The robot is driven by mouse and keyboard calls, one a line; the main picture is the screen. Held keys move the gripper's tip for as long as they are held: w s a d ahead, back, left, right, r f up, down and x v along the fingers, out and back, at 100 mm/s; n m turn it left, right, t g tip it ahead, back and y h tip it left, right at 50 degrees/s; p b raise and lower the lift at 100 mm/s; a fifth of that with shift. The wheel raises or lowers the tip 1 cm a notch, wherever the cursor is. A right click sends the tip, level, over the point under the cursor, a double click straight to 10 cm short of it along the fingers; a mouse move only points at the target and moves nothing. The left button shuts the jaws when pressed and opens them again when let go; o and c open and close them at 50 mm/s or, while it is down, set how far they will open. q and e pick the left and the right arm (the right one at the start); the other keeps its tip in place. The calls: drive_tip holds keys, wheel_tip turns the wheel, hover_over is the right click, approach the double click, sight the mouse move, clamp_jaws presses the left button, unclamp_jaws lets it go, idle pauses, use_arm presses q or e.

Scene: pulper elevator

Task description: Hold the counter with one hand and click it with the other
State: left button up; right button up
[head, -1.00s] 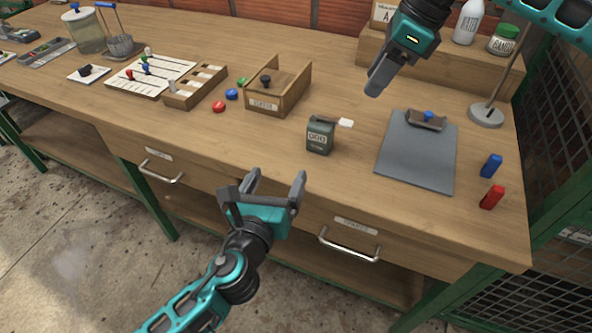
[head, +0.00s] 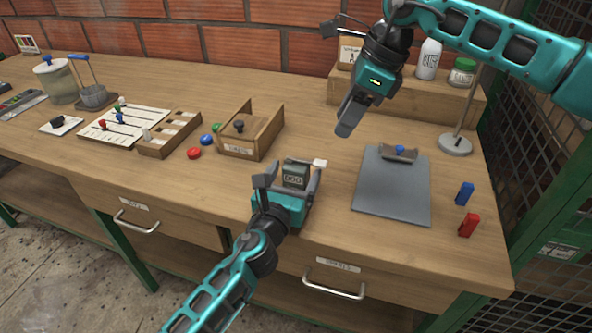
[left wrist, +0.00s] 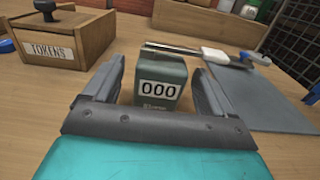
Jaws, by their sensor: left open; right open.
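The counter (head: 296,176) is a small dark green box on the table, with a white display; in the left wrist view the counter (left wrist: 161,82) reads 000. A lever with a white end (left wrist: 214,56) extends to its right, and its white tip (head: 320,163) shows in the head view. My left gripper (head: 288,182) is open, its fingers on either side of the counter; the left wrist view shows a gap at the left finger and a narrower one at the right. My right gripper (head: 340,75) is open and empty, above the table behind the counter and to its right.
A grey clipboard (head: 392,190) lies right of the counter. The wooden tokens box (head: 262,137) stands behind left, with red, blue and green tokens beside it. Blue (head: 465,193) and red (head: 468,225) pieces stand at the right. A shelf with bottles is at the back.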

use_arm(q)
drive_tip(key=shift+x, duration=0.85)
drive_tip(key=c, duration=1)
drive_tip(key=shift+c, duration=0.5)
use_arm(e)
drive_tip(key=shift+c, duration=0.2)
clamp_jaws()
